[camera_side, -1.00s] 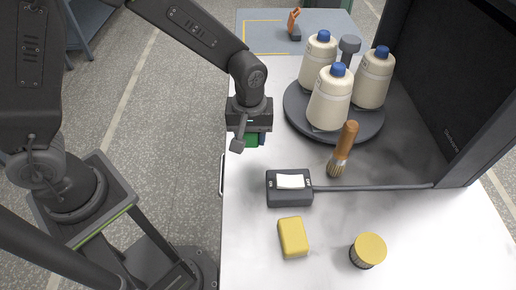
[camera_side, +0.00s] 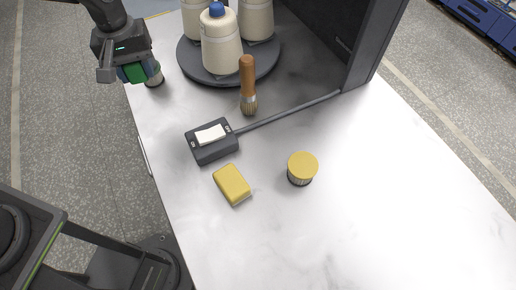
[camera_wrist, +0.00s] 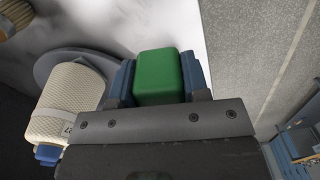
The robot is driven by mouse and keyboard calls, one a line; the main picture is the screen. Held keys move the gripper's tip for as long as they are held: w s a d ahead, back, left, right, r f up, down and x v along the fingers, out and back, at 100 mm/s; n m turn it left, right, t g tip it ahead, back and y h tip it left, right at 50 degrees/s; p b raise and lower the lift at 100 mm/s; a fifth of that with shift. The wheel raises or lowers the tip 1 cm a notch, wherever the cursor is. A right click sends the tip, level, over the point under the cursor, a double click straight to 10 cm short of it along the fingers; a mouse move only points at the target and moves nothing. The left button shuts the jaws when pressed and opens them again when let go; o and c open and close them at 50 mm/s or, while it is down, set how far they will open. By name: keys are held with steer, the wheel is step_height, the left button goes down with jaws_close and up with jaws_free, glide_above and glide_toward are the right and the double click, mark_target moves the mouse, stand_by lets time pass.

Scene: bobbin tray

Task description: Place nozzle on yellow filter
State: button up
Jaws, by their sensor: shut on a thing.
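My gripper (camera_side: 134,72) is at the upper left in the side view, near the table's left edge. Its blue fingers are shut on a green block (camera_wrist: 160,77) with rounded edges, which fills the gap between them in the wrist view. I cannot tell whether this block is the nozzle; no other clear nozzle shows. A short round piece with a flat yellow top and ribbed dark lower side, likely the yellow filter (camera_side: 302,167), stands upright on the table, well right of and nearer than my gripper. Its top is bare.
Bobbins (camera_side: 221,45) stand on a round dark tray (camera_side: 190,66). A brush (camera_side: 248,85), a switch box with rod (camera_side: 212,142) and a yellow block (camera_side: 232,184) lie between.

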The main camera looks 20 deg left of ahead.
steer(key=w+d+r+m, duration=0.2)
steer(key=w+d+m, duration=0.1)
steer(key=d, duration=1.1)
steer(key=m, duration=0.4)
glide_above(303, 164)
steer(key=f, duration=0.4)
steer(key=shift+w+a+f, duration=0.1)
steer(key=shift+a+f, duration=0.25)
steer(key=shift+d+f, duration=0.3)
steer(key=shift+d, duration=0.1)
steer(key=shift+f, duration=1.9)
steer(key=shift+f, duration=0.1)
steer(key=o, duration=0.9)
